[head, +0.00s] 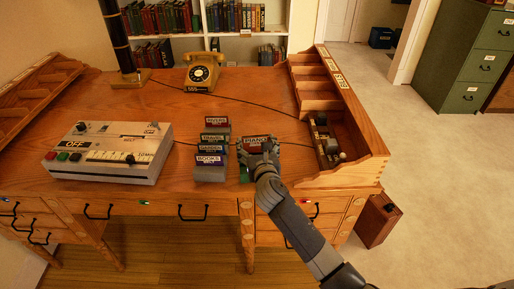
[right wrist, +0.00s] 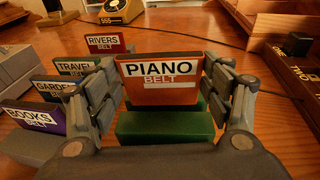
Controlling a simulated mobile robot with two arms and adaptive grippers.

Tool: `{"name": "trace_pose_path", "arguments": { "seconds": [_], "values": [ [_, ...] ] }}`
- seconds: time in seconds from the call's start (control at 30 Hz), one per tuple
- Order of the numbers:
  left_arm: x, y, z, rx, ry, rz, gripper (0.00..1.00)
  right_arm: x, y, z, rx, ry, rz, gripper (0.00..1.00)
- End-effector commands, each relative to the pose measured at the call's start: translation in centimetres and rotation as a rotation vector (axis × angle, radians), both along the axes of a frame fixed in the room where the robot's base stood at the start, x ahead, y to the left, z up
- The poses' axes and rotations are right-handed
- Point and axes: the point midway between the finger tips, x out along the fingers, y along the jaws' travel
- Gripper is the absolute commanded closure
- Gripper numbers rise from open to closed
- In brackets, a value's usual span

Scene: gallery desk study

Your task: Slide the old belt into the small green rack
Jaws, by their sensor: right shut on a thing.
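An orange-brown belt cartridge labelled PIANO BELT (right wrist: 160,92) stands upright between the fingers of my right gripper (right wrist: 163,88). The belt also shows in the head view (head: 256,141), partly covered by my right gripper (head: 258,152). That gripper is shut on its sides. The small green rack (right wrist: 165,127) is directly at and below the belt, with its front part nearer the wrist camera. In the head view only a sliver of the green rack (head: 243,174) shows beside my gripper. I cannot tell how deep the belt sits in it. My left gripper is not in view.
Left of my gripper, a grey rack (head: 209,174) holds several belts: RIVERS, TRAVEL, GARDEN and BOOKS. A grey control box marked OFF (head: 108,150) stands farther left. A yellow telephone (head: 203,73) is at the back. Wooden compartments (head: 335,115) line the right edge.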

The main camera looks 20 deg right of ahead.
Motion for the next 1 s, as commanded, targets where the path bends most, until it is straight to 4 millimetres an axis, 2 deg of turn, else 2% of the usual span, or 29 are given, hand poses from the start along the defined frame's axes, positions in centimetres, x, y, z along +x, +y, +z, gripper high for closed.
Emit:
{"name": "trace_pose_path", "arguments": {
  "seconds": [0.03,0.07,0.13,0.63,0.77,1.0],
  "values": [
    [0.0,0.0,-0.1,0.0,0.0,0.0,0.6,-0.3,-0.2,-1.4,0.001,0.028,-0.008,0.67],
    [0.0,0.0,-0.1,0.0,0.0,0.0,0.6,-0.3,-0.2,-1.5,0.001,0.028,-0.008,0.22],
    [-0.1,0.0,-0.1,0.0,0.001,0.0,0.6,-0.3,-0.3,-1.5,0.0,0.028,-0.008,0.07],
    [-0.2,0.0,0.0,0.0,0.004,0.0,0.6,-0.6,-0.1,-0.7,-0.001,0.015,-0.005,0.07],
    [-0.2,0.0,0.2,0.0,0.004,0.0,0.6,-2.0,0.1,-0.4,-0.002,0.015,-0.003,0.07],
    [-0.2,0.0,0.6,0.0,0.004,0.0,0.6,-6.4,0.7,0.5,-0.001,0.014,-0.003,0.07]
  ]
}}
